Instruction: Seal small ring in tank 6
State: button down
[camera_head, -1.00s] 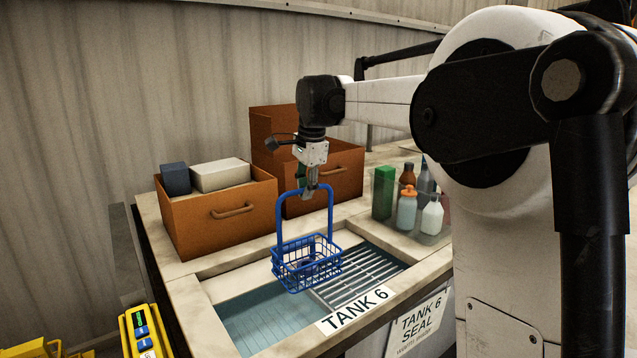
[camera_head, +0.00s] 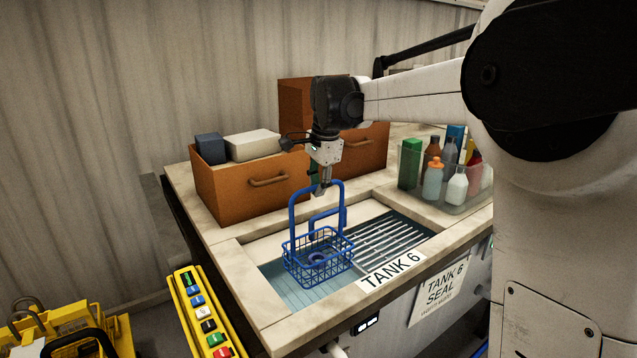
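Tank 6 (camera_head: 262,325) is a pale-rimmed tank labelled "TANK 6", with blue-green liquid at left and a metal bar grate (camera_head: 392,236) at right. My gripper (camera_head: 324,189) is shut on the top of the tall handle of a blue wire basket (camera_head: 291,262). The basket hangs upright over the liquid, left of the grate. A small dark ring (camera_head: 317,259) shows inside it through the mesh. I cannot tell whether the basket's bottom touches the liquid. A smaller blue loop (camera_head: 312,222) shows behind the basket; what it belongs to is unclear.
Orange-brown drawer boxes (camera_head: 232,197) stand behind the tank, one holding grey and white blocks. A clear bin of bottles (camera_head: 466,205) stands at the back right. A yellow button panel (camera_head: 206,315) and yellow equipment (camera_head: 75,325) are at the front left.

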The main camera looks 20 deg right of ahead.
notch_tip(320, 180, down, 19)
jog(key=b, duration=1.1)
jog(key=shift+f, duration=0.2)
jog(key=shift+w+d, duration=0.2)
jog(key=shift+d, duration=0.4)
jog(key=shift+w+d, duration=0.2)
jog(key=shift+d, duration=0.4)
jog(key=shift+s+a+b, duration=0.15)
jog(key=shift+s+a, duration=0.1)
jog(key=shift+a, duration=0.4)
jog(key=shift+s+a+b, duration=0.15)
jog(key=shift+s+a, duration=0.05)
jog(key=shift+a, duration=0.45)
jog(key=shift+a, duration=0.1)
dwell(1.4)
